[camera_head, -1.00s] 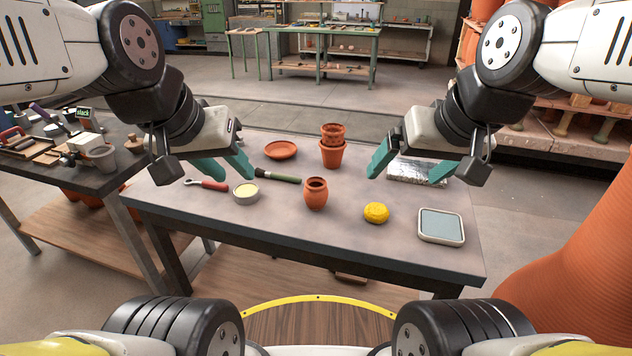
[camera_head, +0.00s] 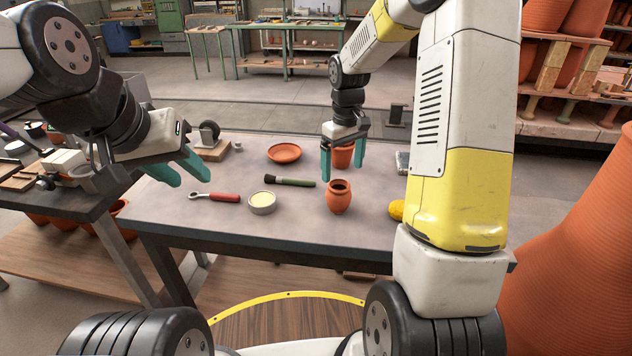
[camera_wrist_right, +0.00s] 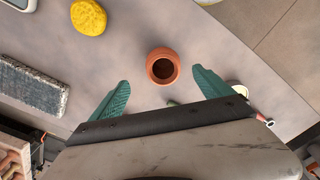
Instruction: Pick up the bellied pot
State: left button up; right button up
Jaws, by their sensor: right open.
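The bellied pot (camera_head: 339,198) is a small orange clay pot with a round belly and a narrow neck. It stands upright on the grey table (camera_head: 235,225). My right gripper (camera_head: 342,176) is open and empty, pointing down above and behind the pot. In the right wrist view the pot (camera_wrist_right: 162,67) shows from above, beyond the gap between the two teal fingers (camera_wrist_right: 160,92), apart from both. My left gripper (camera_head: 192,176) is open and empty over the left part of the table.
An orange saucer (camera_head: 284,153) is behind. A yellow lump (camera_head: 396,209) is at the right, partly hidden by my arm. A foil-like block (camera_wrist_right: 35,92) shows in the wrist view.

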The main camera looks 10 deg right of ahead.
aim_at(339, 184)
jog(key=shift+w+a+f, duration=0.1)
jog(key=shift+w+f, duration=0.1)
jog(key=shift+f, duration=0.25)
jog(key=shift+w+a+f, duration=0.1)
jog(key=shift+w+f, duration=0.05)
jog(key=shift+f, duration=0.3)
jog(key=f, duration=0.7)
jog(key=shift+s+a, duration=0.15)
jog(key=shift+s, duration=0.1)
jog(key=shift+c, duration=0.2)
jog(key=c, duration=1.6)
jog(key=shift+r, duration=0.1)
jog(key=shift+c, duration=0.2)
